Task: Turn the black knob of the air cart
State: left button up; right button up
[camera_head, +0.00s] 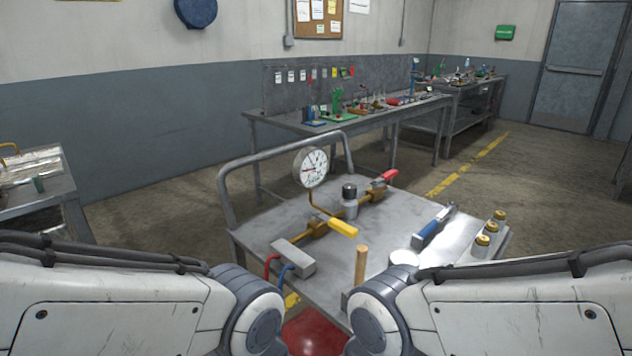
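The air cart (290,222) is a grey metal cart with a bent tube handle, standing in front of me. A brass pipe assembly lies across its top. The black knob (349,190) sits on top of a silver cylinder (350,207) on that pipe, upright and with nothing touching it. A round white gauge (311,168) stands to its left, a red lever handle (385,176) is to its right, and a yellow lever handle (343,228) is nearer to me. Both my arms come in low at the left and right; neither gripper shows.
On the cart are a grey block (293,257) with red and blue hoses, a wooden dowel (361,264), a blue-handled tool (433,228) and brass-capped fittings (482,245). Workbenches (345,122) stand behind; another bench (40,190) is at left. Floor right of the cart is clear.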

aim_at(349, 190)
jog(key=u, duration=0.3)
jog(key=k, duration=0.45)
jog(key=u, duration=1.25)
jog(key=i, duration=0.85)
jog(key=z, duration=0.85)
jog(key=i, duration=0.6)
jog(key=z, duration=0.55)
